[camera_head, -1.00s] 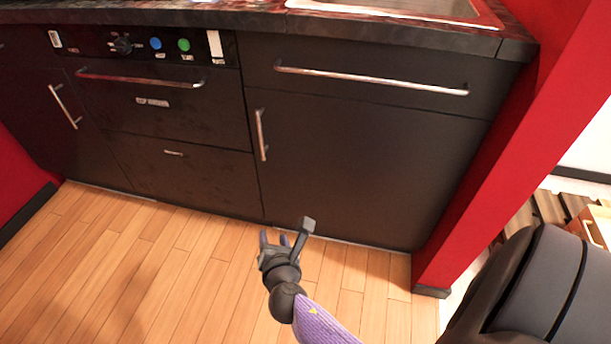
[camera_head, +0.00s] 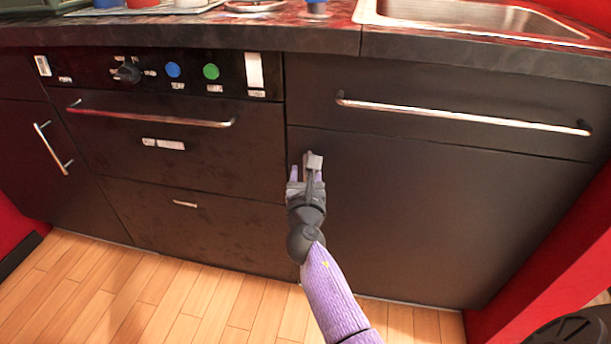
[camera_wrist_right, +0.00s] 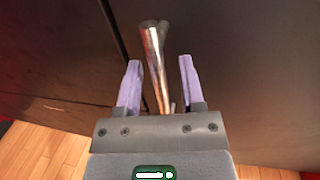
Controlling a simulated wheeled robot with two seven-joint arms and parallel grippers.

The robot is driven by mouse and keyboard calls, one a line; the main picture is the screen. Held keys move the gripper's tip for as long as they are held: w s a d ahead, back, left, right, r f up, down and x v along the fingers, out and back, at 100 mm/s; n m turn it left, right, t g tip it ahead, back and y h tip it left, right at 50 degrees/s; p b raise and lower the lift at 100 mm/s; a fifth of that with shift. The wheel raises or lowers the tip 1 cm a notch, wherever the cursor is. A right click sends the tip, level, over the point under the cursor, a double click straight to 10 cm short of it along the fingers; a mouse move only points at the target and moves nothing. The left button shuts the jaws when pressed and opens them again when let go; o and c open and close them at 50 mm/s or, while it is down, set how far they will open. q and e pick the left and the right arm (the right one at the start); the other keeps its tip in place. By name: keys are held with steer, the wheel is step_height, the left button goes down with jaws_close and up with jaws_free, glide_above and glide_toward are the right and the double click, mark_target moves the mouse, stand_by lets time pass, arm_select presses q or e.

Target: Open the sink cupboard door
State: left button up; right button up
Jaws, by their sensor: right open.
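The sink cupboard door (camera_head: 430,215) is a dark panel below the sink drawer, and it is shut. My right gripper (camera_head: 306,174) is in front of the door's left edge and hides its upright handle in the head view. In the right wrist view, the metal handle (camera_wrist_right: 153,60) runs between the two purple fingers of my right gripper (camera_wrist_right: 158,75). The fingers are open, with a gap on each side of the handle. I cannot tell how far along the fingers the handle reaches. My left gripper is out of view.
Above the door is a drawer with a long bar handle (camera_head: 460,115), under the sink (camera_head: 470,15). To the left is the oven front (camera_head: 165,140) with its knob and buttons. A red wall (camera_head: 560,260) borders the right side. The wooden floor (camera_head: 200,300) in front is clear.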

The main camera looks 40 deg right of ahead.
jaws_close()
stand_by(1.2)
